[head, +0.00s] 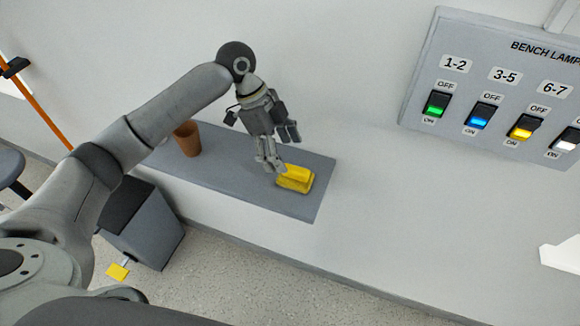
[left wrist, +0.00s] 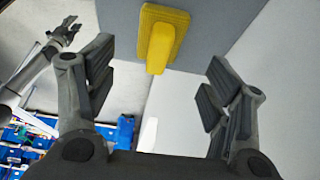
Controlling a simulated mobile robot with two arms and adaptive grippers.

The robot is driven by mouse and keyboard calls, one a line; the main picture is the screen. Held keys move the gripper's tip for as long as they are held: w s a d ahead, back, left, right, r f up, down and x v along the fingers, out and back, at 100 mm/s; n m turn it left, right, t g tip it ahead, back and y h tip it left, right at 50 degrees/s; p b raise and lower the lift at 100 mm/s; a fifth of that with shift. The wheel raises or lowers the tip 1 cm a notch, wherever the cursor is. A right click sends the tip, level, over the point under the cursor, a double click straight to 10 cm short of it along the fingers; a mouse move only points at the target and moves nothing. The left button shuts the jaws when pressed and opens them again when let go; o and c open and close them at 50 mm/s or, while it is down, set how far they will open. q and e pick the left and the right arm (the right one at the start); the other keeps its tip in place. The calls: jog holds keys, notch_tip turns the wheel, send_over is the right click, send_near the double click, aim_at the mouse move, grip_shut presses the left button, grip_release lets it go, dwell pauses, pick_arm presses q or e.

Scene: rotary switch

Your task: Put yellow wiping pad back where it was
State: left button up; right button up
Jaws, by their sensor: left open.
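The yellow wiping pad (head: 295,179) lies on the grey shelf (head: 225,190), near its right end. It has a flat base and a raised grip on top. My left gripper (head: 281,148) is open above the shelf, close to the pad's upper left side in the head view. In the left wrist view the pad (left wrist: 163,38) shows ahead, between and beyond the spread fingers of my left gripper (left wrist: 157,82), with nothing held. My right gripper (left wrist: 70,30) shows small at the upper left of the left wrist view; its opening is unclear.
A brown cup (head: 187,140) stands on the shelf left of the pad. A switch panel (head: 500,85) with lit coloured switches is on the wall at the right. A grey bin (head: 145,228) stands below the shelf, with a small yellow piece (head: 117,271) by it.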

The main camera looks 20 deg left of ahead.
pick_arm(q)
jog(key=shift+b+v, duration=0.3)
jog(key=shift+v, duration=2.1)
jog(key=shift+d, duration=0.1)
